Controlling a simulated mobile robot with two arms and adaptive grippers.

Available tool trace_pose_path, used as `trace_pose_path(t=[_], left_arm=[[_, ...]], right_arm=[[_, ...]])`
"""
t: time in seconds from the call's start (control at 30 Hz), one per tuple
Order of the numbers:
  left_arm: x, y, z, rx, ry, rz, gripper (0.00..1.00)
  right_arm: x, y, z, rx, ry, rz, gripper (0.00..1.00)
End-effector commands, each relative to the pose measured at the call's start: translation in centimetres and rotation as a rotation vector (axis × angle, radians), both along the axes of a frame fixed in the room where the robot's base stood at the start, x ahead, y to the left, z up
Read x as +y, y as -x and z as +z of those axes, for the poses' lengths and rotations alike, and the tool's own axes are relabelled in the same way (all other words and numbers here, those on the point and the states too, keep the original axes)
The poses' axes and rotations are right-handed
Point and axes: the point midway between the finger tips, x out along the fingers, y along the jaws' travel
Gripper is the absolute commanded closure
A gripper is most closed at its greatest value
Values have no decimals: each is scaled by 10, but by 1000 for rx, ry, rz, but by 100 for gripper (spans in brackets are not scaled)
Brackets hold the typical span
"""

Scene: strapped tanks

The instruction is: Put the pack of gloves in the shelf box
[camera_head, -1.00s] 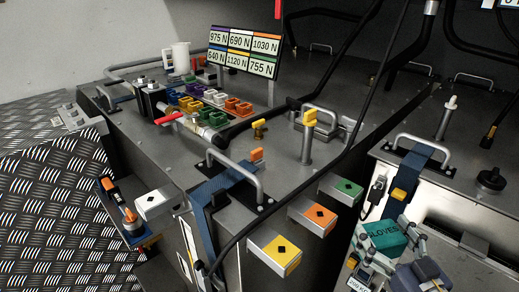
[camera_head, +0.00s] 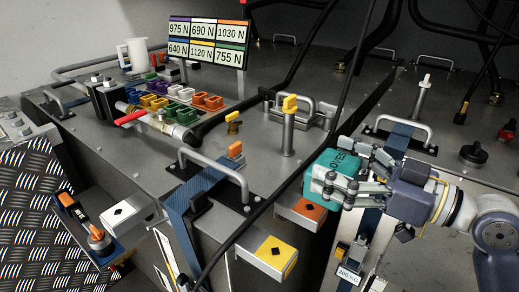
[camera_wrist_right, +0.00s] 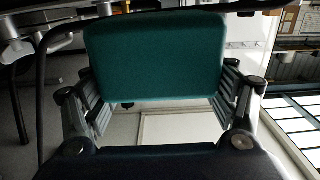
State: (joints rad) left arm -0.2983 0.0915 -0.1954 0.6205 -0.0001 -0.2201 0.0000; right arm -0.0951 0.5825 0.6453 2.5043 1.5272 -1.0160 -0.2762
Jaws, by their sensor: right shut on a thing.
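The teal pack of gloves (camera_head: 325,172) is held in my right gripper (camera_head: 345,182), above and beside the front side of the middle tank. In the right wrist view the pack (camera_wrist_right: 155,55) sits between the two fingers, which press on its sides. I cannot tell for certain which thing is the shelf box. Boxes with black diamond marks stick out from the tank's side: a white one (camera_head: 127,211), a yellow one (camera_head: 270,252) and an orange one (camera_head: 308,210). The pack and gripper cover the place of the green one. My left gripper is not in view.
A blue tray (camera_head: 85,232) with orange-handled tools hangs at the left. A strapped handle (camera_head: 215,172) and a black cable rise near the yellow box. A yellow-topped post (camera_head: 288,130) stands behind the pack. A second tank with a handle (camera_head: 402,128) is at the right.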

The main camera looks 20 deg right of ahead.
Motion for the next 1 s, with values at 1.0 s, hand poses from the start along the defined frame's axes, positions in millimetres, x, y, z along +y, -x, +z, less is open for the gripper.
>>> trace_pose_path(t=[1.0], left_arm=[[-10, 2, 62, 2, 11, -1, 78]], right_arm=[[90, -116, -10, 7, -7, -2, 51]])
